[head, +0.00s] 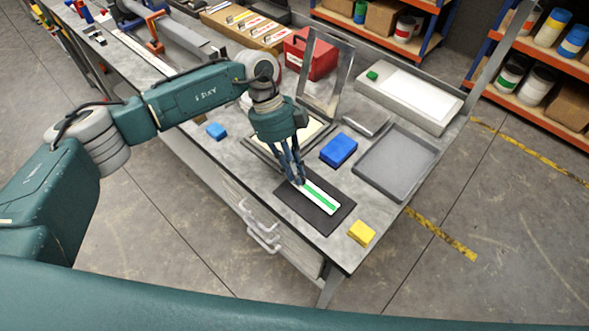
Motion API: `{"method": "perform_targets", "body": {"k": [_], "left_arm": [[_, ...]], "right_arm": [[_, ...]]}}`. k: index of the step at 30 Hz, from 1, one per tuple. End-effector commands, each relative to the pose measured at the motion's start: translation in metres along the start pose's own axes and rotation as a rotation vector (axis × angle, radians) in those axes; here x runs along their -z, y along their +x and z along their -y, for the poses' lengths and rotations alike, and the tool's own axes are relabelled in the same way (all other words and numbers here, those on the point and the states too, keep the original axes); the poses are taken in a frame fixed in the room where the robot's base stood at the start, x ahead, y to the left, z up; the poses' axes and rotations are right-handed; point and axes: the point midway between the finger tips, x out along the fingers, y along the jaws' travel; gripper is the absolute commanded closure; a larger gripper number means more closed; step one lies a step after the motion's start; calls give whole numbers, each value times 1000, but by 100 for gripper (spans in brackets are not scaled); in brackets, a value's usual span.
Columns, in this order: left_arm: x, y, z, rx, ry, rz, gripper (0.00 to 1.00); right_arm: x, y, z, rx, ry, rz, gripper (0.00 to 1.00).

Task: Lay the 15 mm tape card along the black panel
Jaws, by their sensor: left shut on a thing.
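The black panel (336,216) lies flat on the workbench near its front corner. A white card with a green strip, the tape card (322,198), is over the panel, running roughly along its length. My left gripper (298,182) points down over the panel's left end and is shut on the near left end of the card. The fingers hide that end of the card. I cannot tell whether the card touches the panel or is held slightly above it. My right gripper does not show.
A blue block (339,150), a yellow block (361,233) and a grey tray (371,186) stand around the panel. A metal frame (326,75) stands upright behind, near a red box (298,52).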

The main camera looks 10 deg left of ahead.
Motion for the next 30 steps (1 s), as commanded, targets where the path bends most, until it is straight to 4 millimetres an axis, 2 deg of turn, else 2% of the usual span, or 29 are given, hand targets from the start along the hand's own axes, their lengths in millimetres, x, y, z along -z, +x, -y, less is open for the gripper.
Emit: {"method": "perform_targets", "body": {"k": [30], "left_arm": [[-4, 11, -1, 0, -1, 0, 100]], "right_arm": [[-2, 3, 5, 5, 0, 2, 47]]}}
